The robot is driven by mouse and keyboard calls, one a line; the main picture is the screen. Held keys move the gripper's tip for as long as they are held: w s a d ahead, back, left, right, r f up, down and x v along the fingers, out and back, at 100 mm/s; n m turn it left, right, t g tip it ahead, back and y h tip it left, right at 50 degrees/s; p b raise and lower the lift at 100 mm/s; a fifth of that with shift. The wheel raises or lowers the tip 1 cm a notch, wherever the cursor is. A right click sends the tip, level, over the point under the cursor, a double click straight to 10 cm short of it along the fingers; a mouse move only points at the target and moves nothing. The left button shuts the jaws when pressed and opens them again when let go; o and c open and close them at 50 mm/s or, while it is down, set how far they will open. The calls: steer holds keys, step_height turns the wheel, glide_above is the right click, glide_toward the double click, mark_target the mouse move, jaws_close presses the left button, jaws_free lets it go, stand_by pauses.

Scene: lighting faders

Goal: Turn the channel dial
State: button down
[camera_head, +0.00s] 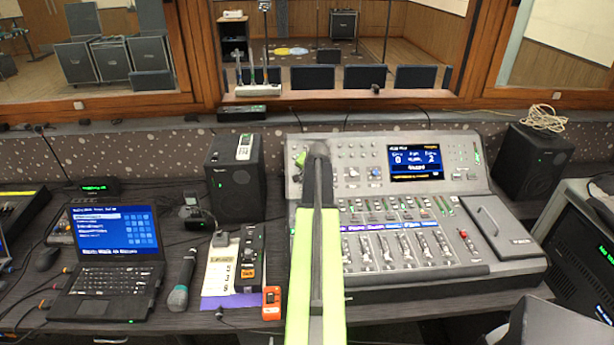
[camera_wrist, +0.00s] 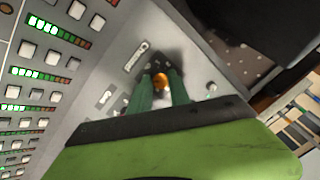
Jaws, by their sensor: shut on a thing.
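The channel dial (camera_wrist: 161,79) is a small orange knob on the grey panel in the wrist view, with dark lettering beside it. My gripper (camera_wrist: 160,88) is shut on it, with one dark green finger on each side of the knob. The fingers partly cover the knob, so its pointer cannot be read. In the head view my green arm reaches over the left part of the mixing console (camera_head: 485,150) and hides the dial. The fingertips cannot be made out there.
The console has faders, buttons and a lit blue screen (camera_head: 415,161). A black speaker (camera_head: 235,185) stands to its left and another (camera_head: 532,163) to its right. A laptop (camera_head: 110,258), a microphone (camera_head: 178,298) and a small orange device (camera_head: 271,303) lie on the left of the desk.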

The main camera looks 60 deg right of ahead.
steer(key=c, duration=1.2)
jaws_free()
steer(key=shift+s+d+f, duration=0.1)
steer(key=shift+s+d, duration=0.05)
steer(key=shift+r, duration=0.25)
steer(key=p+v, duration=1.3)
steer(key=v, duration=0.4)
